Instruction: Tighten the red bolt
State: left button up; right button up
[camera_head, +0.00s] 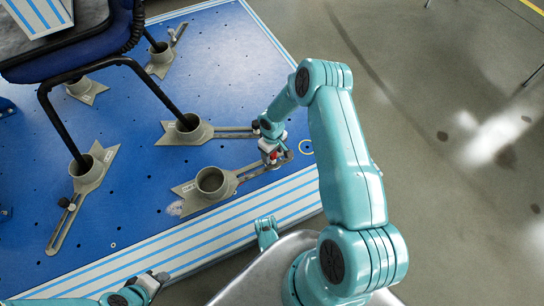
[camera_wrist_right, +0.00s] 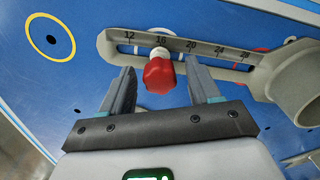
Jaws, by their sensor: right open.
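The red bolt (camera_wrist_right: 159,76) has a faceted red head on a pale shank. It sits in the slotted arm (camera_wrist_right: 205,50) of a grey cup fixture, close to the 16 mark. My right gripper (camera_wrist_right: 158,80) is open, with its fingertips on either side of the red head and a gap on each side. In the head view the right gripper (camera_head: 273,150) is over the slotted arm, and only a little red of the bolt shows. My left gripper (camera_head: 157,279) is low at the left, away from the bolt; its jaw opening is unclear.
The bolt's fixture has an empty round cup (camera_head: 210,181). Other grey fixtures hold the black chair legs (camera_head: 62,128) on the blue platform (camera_head: 130,190). A striped platform edge (camera_head: 200,238) runs along the front. The grey floor (camera_head: 450,200) at right is clear.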

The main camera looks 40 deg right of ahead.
jog(key=n, duration=0.3)
jog(key=n, duration=0.4)
jog(key=shift+c, duration=0.3)
jog(key=c, duration=1)
jog(key=m, duration=0.4)
jog(key=m, duration=0.4)
